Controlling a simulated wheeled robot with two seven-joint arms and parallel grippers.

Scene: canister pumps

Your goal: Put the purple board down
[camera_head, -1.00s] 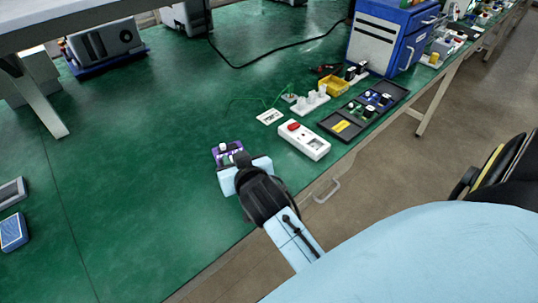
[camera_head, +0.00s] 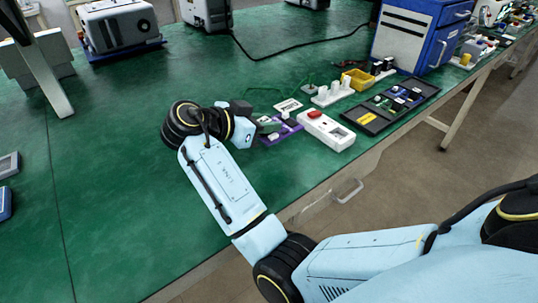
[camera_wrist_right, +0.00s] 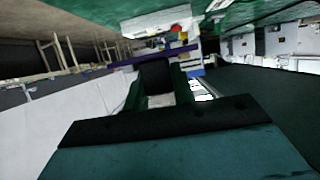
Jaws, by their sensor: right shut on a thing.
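The purple board (camera_head: 288,132) carries small white and dark parts and sits just left of the white device with a red button (camera_head: 326,130). My right gripper (camera_head: 258,124) comes at it from the left and is shut on its near-left side. In the right wrist view the board (camera_wrist_right: 125,61) is a thin purple strip seen edge-on, at the tips of the right gripper (camera_wrist_right: 157,66). Whether the board touches the green table (camera_head: 110,180) cannot be told. My left gripper is not in view.
A black tray with small parts (camera_head: 376,123), a yellow bin (camera_head: 358,79) and a white holder (camera_head: 331,95) stand to the right and behind. A white card (camera_head: 288,105) lies close behind the board. A blue cabinet (camera_head: 412,38) stands farther back.

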